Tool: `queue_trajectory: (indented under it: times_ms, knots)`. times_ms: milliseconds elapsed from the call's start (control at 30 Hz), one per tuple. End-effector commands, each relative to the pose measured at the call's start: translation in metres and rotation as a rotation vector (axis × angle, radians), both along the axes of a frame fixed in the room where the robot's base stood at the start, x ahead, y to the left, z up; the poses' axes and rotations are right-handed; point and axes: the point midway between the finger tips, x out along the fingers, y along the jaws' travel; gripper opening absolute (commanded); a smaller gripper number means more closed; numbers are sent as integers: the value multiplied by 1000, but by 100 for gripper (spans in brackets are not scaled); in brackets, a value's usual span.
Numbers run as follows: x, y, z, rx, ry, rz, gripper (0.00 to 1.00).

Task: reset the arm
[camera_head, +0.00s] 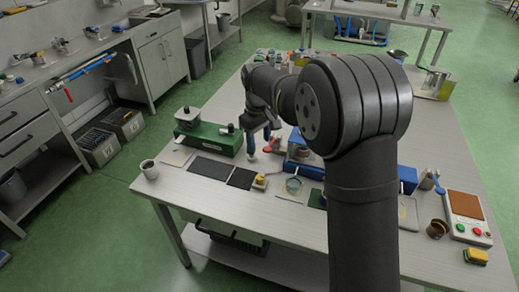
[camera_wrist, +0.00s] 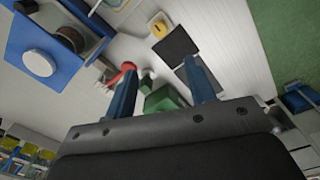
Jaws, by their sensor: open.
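My gripper (camera_head: 261,142) is above the table (camera_head: 256,220), near its middle, between a green device and a blue device. In the wrist view my gripper (camera_wrist: 160,88) shows two blue fingers spread apart, with nothing held between them. Part of a green thing and a red thing show beyond the fingers in that view. My own arm covers much of the table's right half in the head view.
The green device (camera_head: 208,138) stands left of my gripper. Dark mats (camera_head: 211,168), a yellow block (camera_head: 260,181) and a cup (camera_head: 149,169) lie towards the front left. A control box (camera_head: 466,216) stands at right.

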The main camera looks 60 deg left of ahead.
Motion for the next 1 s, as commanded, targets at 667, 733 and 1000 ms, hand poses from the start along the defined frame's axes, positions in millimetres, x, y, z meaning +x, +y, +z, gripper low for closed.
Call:
queue_trajectory:
  times_ms: [667,733,1000]
  knots:
    - [0,-1,-15,-3,1,0,50]
    - [1,0,-28,-4,1,0,50]
    - [2,0,-83,-6,1,0,50]
